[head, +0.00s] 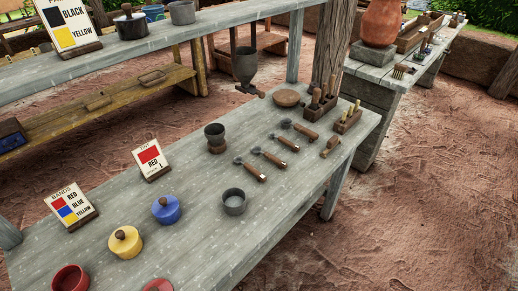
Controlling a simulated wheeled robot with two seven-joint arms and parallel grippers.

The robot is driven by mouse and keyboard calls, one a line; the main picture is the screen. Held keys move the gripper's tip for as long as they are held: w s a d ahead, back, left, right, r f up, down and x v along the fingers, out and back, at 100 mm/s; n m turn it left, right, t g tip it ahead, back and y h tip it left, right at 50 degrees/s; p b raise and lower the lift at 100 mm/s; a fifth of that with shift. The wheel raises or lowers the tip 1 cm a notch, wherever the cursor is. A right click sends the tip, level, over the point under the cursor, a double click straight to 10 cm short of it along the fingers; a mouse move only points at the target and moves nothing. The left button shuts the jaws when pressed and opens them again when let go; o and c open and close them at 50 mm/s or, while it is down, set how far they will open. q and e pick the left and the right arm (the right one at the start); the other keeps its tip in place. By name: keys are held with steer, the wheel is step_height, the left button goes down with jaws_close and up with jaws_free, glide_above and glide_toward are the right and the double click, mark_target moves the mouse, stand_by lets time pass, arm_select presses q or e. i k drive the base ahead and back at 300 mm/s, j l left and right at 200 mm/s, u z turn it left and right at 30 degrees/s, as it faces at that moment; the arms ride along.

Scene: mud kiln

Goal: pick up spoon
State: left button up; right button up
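Several tools with brown wooden handles and small round grey metal heads lie in a row on the grey wooden table. They look like spoons or scoops, but I cannot tell which is the spoon. The nearest spoon-like tool (253,172) lies at the front left of the row. Another spoon-like tool (272,159) lies just behind it. A third spoon-like tool (287,143) and a farther spoon-like tool (302,131) lie toward the wooden racks. All lie flat and apart from anything holding them. Neither of my grippers is in view.
The table (190,250) also holds a grey bowl (234,202), a dark cup (215,138), a blue pot (166,210), a yellow pot (125,242), a red pot (70,279) and a wooden rack (320,105). Bare tabletop lies right of the grey bowl.

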mark_target(257, 150)
steer(key=i+l+u, duration=0.2)
steer(key=l+u, duration=0.2)
steer(key=i+l+u, duration=0.1)
steer(key=l+u, duration=0.35)
steer(key=l, duration=0.15)
steer(key=l+u, duration=0.4)
steer(key=l, duration=0.2)
steer(key=l+u, duration=0.4)
steer(key=l, duration=0.15)
